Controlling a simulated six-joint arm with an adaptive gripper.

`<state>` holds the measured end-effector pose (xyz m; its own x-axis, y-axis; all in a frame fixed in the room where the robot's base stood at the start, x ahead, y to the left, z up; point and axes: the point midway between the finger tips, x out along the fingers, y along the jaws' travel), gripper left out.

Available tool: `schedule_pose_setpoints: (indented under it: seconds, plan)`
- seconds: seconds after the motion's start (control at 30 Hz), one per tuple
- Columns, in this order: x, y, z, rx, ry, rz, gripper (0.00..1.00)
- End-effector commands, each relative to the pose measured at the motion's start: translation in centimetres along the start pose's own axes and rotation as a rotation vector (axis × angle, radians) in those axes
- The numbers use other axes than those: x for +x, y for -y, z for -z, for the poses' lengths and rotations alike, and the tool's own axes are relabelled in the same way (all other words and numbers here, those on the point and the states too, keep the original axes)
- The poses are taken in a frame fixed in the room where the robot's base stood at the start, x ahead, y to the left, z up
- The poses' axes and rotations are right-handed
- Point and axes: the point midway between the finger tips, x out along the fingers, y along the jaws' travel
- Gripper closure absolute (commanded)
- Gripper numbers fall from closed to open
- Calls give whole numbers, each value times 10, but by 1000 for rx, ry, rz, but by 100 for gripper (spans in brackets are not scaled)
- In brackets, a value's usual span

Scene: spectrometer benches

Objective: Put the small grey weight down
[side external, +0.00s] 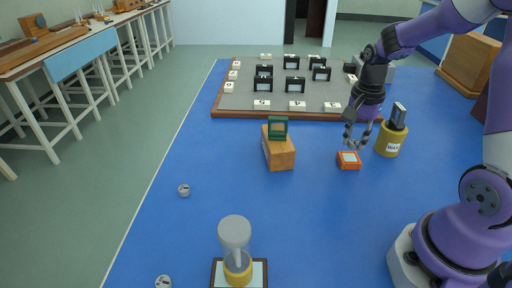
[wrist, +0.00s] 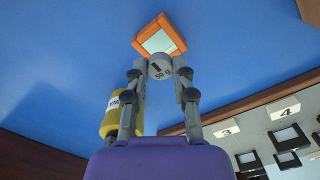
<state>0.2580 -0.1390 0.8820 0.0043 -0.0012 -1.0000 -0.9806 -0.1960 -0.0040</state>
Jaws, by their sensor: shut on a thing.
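My gripper (side external: 355,143) is shut on the small grey weight (wrist: 160,66), a round piece with dark marks that seem to read 50 g. In the wrist view the weight sits between the fingertips of my gripper (wrist: 160,70). In the side view it is too small and hidden to make out clearly. An orange block with a pale top (side external: 348,160) lies on the blue table just below the fingers. It also shows right beyond the weight in the wrist view (wrist: 160,38). I cannot tell whether the weight touches it.
A yellow pot labelled WAX (side external: 390,143) stands close right of my gripper. A wooden block (side external: 279,154) with a green frame (side external: 277,128) stands left. A grey board (side external: 240,100) with black holders and numbered tiles lies behind. Small grey discs (side external: 184,190) lie front left; blue table between is clear.

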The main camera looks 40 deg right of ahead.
Motion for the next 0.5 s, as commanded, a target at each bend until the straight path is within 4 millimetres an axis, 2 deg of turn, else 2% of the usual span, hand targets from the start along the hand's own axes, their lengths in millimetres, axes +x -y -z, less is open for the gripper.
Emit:
schedule_pose_setpoints:
  seconds: [0.1, 0.17, 0.5]
  plan:
    - [20, -1, -1, 0, 3, -4, 100]
    - [25, -1, -1, 0, 3, -3, 100]
    - [28, 0, -1, 0, 1, -1, 100]
